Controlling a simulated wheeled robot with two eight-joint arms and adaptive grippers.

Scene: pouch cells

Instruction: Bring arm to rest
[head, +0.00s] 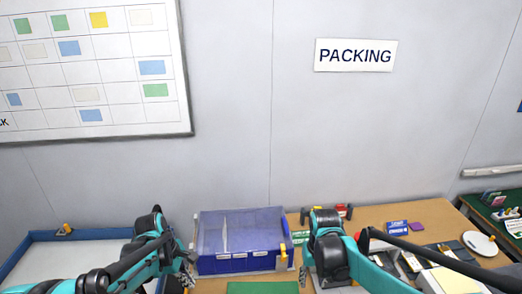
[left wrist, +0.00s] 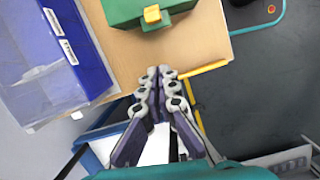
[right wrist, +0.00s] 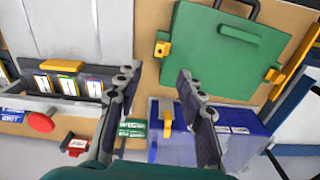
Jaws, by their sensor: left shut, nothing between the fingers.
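My left gripper (head: 187,272) is at the table's left edge, just left of the blue box. In the left wrist view its fingers (left wrist: 160,72) are together with nothing between them, over the wooden table's edge. My right gripper (right wrist: 153,78) is open and empty in the right wrist view, its fingers well apart above the table. In the head view my right arm comes in from the right and reaches right of the blue box; its fingertips are hard to make out there.
The blue box (head: 240,230) with a clear lid stands on the wooden table (head: 376,213). A green case (right wrist: 215,52) with yellow latches lies in front of it. A blue-rimmed tray (head: 100,233) is at left. Small packs and a white dish (head: 480,242) lie at right.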

